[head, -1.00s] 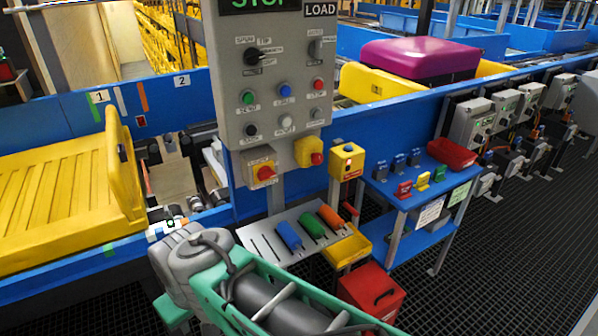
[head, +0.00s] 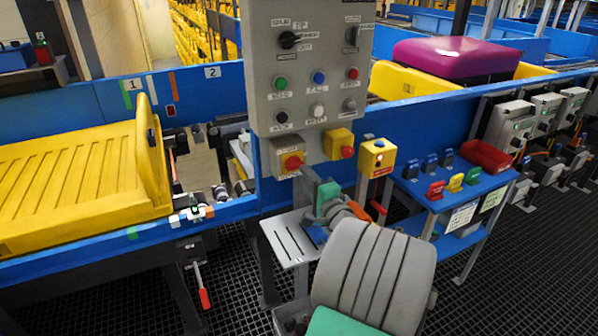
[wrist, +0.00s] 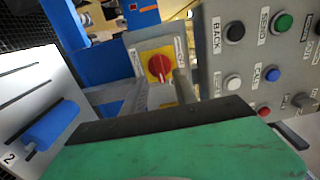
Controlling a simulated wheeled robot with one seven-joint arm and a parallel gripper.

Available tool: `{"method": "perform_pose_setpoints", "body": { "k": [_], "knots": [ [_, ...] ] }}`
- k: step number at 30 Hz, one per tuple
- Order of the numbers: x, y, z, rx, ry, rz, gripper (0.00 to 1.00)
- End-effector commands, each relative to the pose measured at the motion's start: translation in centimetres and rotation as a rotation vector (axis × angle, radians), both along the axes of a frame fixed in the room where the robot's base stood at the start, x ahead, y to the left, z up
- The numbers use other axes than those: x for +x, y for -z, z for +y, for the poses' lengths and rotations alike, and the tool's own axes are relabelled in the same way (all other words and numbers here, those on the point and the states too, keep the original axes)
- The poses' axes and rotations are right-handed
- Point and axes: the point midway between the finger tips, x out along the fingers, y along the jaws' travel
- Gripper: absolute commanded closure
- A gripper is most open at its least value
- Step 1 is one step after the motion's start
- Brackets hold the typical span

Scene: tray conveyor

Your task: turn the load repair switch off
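A rotary switch with a red knob on a yellow plate (head: 291,162) sits on a small grey box under the grey control panel (head: 308,75). The same red knob (wrist: 160,67) faces my wrist camera from close by. Its lettering is too small to read, and I cannot tell its setting. My gripper (head: 328,195) is just below and right of this switch in the head view, apart from it in the picture. In the wrist view a green body with a dark edge fills the bottom.
A yellow box with a red button (head: 339,145) is right of the switch. A yellow button post (head: 378,158) and a blue table (head: 440,190) stand further right. A slotted pale plate (head: 287,238) lies below, with a blue handle (wrist: 47,125) on it. A yellow tray (head: 80,175) lies left.

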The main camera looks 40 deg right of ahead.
Motion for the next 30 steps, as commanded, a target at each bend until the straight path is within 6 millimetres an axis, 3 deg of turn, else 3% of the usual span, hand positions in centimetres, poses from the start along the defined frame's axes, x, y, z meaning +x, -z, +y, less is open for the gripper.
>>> {"method": "perform_pose_setpoints", "body": {
  "k": [3,7,17,30],
  "knots": [
    [2.5,-0.1,-0.5,0.000,-0.005,0.002,0.65],
    [4.2,0.0,-1.1,-0.002,-0.004,0.004,0.65],
    [4.8,0.0,-1.3,-0.003,-0.001,0.004,0.66],
    [4.8,0.0,-1.3,-0.003,-0.001,0.005,1.00]
  ]
}}
